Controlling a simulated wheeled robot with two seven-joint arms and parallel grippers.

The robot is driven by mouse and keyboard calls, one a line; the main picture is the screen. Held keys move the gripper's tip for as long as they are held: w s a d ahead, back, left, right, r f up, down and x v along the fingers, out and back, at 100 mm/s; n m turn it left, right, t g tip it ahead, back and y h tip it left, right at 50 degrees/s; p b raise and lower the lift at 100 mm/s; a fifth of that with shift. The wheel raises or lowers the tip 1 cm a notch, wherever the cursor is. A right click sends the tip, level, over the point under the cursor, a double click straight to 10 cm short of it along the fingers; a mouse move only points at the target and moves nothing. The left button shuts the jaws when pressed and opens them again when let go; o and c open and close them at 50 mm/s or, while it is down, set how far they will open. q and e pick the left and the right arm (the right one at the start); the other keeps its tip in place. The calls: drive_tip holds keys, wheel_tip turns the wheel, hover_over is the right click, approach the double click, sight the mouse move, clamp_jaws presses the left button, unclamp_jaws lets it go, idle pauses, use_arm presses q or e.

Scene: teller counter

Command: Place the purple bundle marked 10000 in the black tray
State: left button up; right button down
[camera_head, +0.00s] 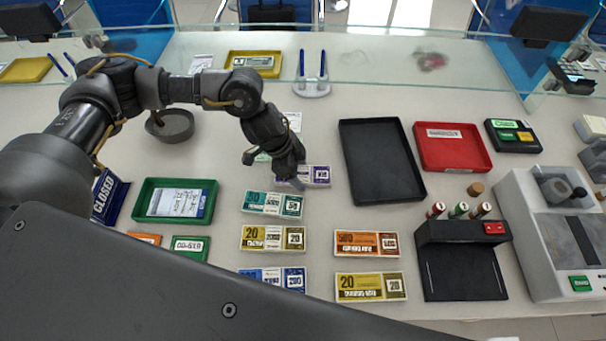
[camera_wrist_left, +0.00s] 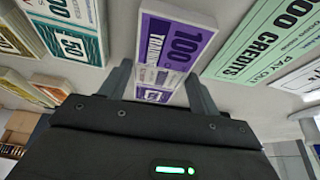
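The purple bundle (camera_head: 318,176) lies flat on the counter, its left part hidden behind my left gripper (camera_head: 291,179). In the left wrist view the purple bundle (camera_wrist_left: 174,42) shows the digits 100; the full mark cannot be read. There the left gripper's two fingers (camera_wrist_left: 160,74) are spread, one on each side of the bundle's near end. Whether they touch it is unclear. The black tray (camera_head: 382,160) is empty and lies to the right of the bundle. My right gripper is not in view.
A teal bundle (camera_head: 272,204) and several other bundles lie in front of the purple one. A pale green slip (camera_wrist_left: 255,40) lies close beside it. A red tray (camera_head: 452,148) stands right of the black tray. A glass screen (camera_head: 400,60) runs behind.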

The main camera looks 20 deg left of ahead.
use_arm(q)
drive_tip(key=c, duration=0.7)
drive_tip(key=shift+r, duration=0.55)
drive_tip(key=shift+s+d+r+p, duration=0.15)
drive_tip(key=shift+s+r+p, duration=0.85)
drive_tip(key=shift+s+r, duration=1.2)
drive_tip(key=shift+s+d+r+p, duration=0.1)
drive_tip(key=shift+s+r+p, duration=0.85)
drive_tip(key=shift+s+r, duration=1.2)
drive_tip(key=shift+s+d+r+p, duration=0.15)
drive_tip(key=shift+s+r+p, duration=0.85)
drive_tip(key=shift+s+r, duration=1.15)
drive_tip(key=shift+s+f, duration=0.4)
drive_tip(key=shift+f, duration=0.1)
